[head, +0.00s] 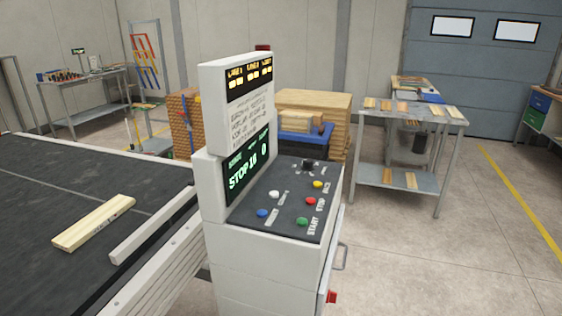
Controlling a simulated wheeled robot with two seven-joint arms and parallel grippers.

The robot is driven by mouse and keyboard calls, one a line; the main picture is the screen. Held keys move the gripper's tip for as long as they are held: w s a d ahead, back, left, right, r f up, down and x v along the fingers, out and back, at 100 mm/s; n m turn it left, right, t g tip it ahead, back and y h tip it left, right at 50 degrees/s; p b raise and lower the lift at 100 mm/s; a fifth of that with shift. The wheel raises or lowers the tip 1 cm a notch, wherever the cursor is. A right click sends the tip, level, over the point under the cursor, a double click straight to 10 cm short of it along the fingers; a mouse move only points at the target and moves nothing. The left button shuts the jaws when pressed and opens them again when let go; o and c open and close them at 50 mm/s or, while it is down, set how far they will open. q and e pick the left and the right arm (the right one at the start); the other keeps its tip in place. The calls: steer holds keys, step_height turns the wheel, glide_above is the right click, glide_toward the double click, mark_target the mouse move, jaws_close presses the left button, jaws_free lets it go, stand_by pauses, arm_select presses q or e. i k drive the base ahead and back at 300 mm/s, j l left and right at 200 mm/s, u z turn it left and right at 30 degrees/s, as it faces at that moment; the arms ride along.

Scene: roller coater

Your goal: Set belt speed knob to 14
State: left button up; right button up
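The control console (265,270) stands upright in the middle of the head view, beside the belt. A dark round knob (308,164) sits at the far end of its black sloped panel (285,195); its label and pointer are too small to read. A green-lit screen (247,165) reads "STOP" with a number that looks like 10 or 16, and a 0 to the right. An amber display (249,78) is above it. Neither of my grippers is in view.
The panel also has white (273,194), blue (262,213), yellow (318,184), red (311,201) and green (302,222) buttons. A board (94,222) lies on the dark belt (40,190) at left. A metal table (410,112) stands behind right; floor at right is clear.

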mark_target(308, 163)
steer(key=i+l+u, duration=0.15)
steer(key=u, duration=0.3)
steer(key=i+l+u, duration=0.1)
steer(key=l+u, duration=0.15)
steer(key=u, duration=0.2)
steer(key=i+l+u, duration=0.1)
steer(key=l+u, duration=0.15)
steer(key=u, duration=0.2)
